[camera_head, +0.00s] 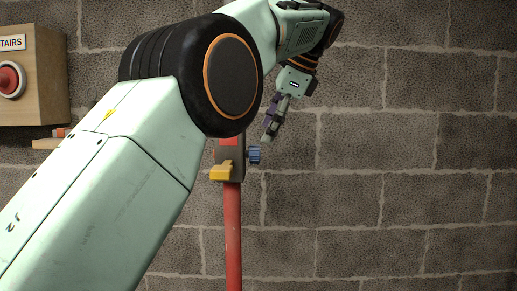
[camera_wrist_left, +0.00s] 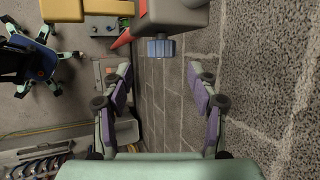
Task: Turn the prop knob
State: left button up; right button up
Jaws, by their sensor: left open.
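The prop knob is a small blue ribbed knob (camera_head: 254,155) on the right side of a grey block (camera_head: 229,150) at the top of a red post (camera_head: 233,235). A yellow piece (camera_head: 221,173) sticks out of the block's front. My left gripper (camera_head: 268,137) is just above and right of the knob in the head view, fingers pointing down. In the left wrist view the knob (camera_wrist_left: 160,48) shows beyond the spread, empty fingers (camera_wrist_left: 159,80), roughly centred between them and apart from them. My left arm hides part of the post's upper end. My right gripper is not in view.
A grey block wall (camera_head: 400,180) stands behind the post, and it runs close along the right in the wrist view. A wooden box (camera_head: 45,75) with a red button (camera_head: 10,80) is at the left. Floor items, including a grey bin (camera_wrist_left: 127,131), lie below.

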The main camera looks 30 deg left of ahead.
aim_at(259, 147)
pick_arm(q)
jog(key=x, duration=0.6)
jog(key=shift+w+a+f+b, duration=0.1)
jog(key=shift+a+f+b, duration=0.05)
jog(key=shift+f+b, duration=0.15)
jog(key=shift+w+a+f, duration=0.15)
jog(key=shift+w, duration=0.1)
jog(key=shift+w+d, duration=0.1)
jog(key=shift+d, duration=0.15)
jog(key=shift+c, duration=1.2)
jog(key=shift+d+r, duration=0.2)
jog(key=c, duration=0.3)
jog(key=shift+a+f, duration=0.1)
jog(key=shift+a, duration=0.1)
jog(key=c, duration=0.3)
jog(key=shift+f, duration=0.1)
jog(key=c, duration=0.3)
